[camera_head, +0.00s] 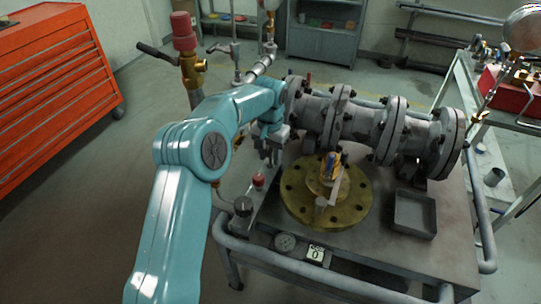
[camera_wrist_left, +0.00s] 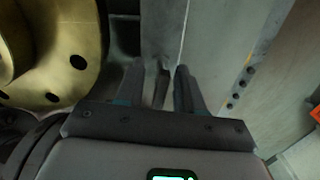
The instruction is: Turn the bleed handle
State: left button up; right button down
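My left gripper (camera_head: 275,152) points down beside the grey flanged pipe, above the left part of the bench. In the left wrist view its two dark fingers (camera_wrist_left: 158,88) are apart. A narrow dark shape shows between them, and I cannot tell if it is a part or a shadow. No handle is clearly between the fingers. A black lever handle (camera_head: 152,53) sits on a brass valve (camera_head: 192,72) with a red top at the back left. A small red-capped fitting (camera_head: 258,181) stands just below the gripper. I cannot tell which is the bleed handle. My right gripper is out of view.
A round brass flange (camera_head: 350,212) lies on the bench, also in the left wrist view (camera_wrist_left: 78,63). The grey flanged pipe (camera_head: 365,125) runs behind it. An open grey tray (camera_head: 413,213) is at right. A pipe rail edges the bench. An orange tool cabinet (camera_head: 50,90) stands left.

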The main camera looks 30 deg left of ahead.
pick_arm(q)
jog(key=shift+f, duration=0.2)
grip_shut()
